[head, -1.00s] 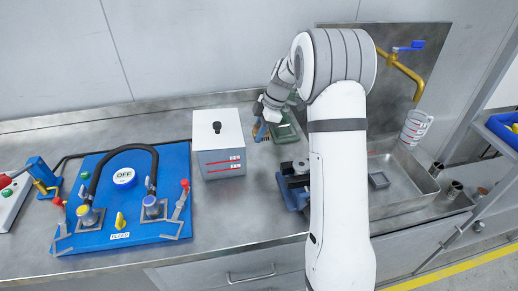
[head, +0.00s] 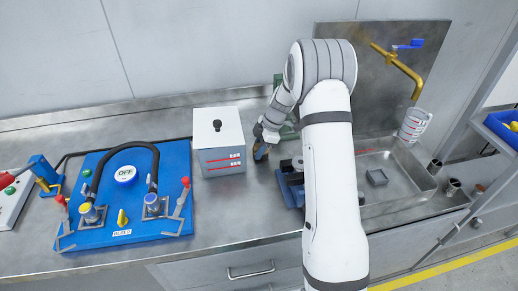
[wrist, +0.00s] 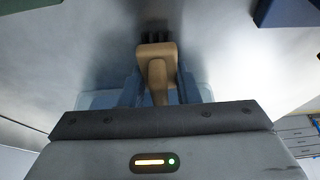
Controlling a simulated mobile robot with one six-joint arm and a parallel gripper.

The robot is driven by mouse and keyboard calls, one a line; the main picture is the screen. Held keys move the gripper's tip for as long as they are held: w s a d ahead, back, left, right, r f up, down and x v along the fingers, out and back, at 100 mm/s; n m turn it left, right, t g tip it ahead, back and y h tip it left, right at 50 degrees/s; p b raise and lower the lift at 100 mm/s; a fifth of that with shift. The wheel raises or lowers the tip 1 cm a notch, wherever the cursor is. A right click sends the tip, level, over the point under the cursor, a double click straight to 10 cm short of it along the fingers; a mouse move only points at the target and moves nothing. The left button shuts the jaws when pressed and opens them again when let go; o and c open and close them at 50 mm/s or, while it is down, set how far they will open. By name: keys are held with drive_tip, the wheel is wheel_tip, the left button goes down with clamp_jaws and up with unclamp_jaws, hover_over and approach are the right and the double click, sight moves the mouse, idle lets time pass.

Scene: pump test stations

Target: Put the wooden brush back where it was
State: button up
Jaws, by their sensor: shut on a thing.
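My gripper (head: 264,141) is shut on the wooden brush (wrist: 157,75). In the wrist view the brush is light brown, its handle between the blue fingers and its dark bristles pointing away from my gripper. In the head view only a small part of the brush (head: 260,153) shows below the fingers, just right of the white box (head: 220,160). I cannot tell whether the bristles touch the counter (head: 235,195).
A green object (head: 290,131) stands behind my gripper, partly hidden by my arm. A blue and dark fixture (head: 291,185) is to the front right, beside the sink (head: 400,200). The blue pump board (head: 120,220) lies to the left. Counter in front of the white box is clear.

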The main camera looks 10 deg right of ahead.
drive_tip(key=o, duration=0.9)
drive_tip(key=shift+o, duration=0.2)
drive_tip(key=shift+r, duration=0.1)
drive_tip(key=b+v, duration=0.1)
drive_tip(key=v, duration=1.1)
drive_tip(key=s+a+r+m+t+h, duration=0.1)
drive_tip(key=s+a+r+m, duration=0.1)
drive_tip(key=s+r+m, duration=0.35)
drive_tip(key=s+a+r+m+h, duration=0.1)
drive_tip(key=s+r+m, duration=0.15)
drive_tip(key=s, duration=0.65)
drive_tip(key=s+m+t+h, duration=0.1)
drive_tip(key=s+m+h, duration=0.1)
drive_tip(key=s+m, duration=0.8)
drive_tip(key=s+a, duration=0.1)
drive_tip(key=s, duration=0.7)
drive_tip(key=shift+s+f+t, duration=0.15)
drive_tip(key=shift+f+t, duration=0.05)
drive_tip(key=shift+t, duration=0.2)
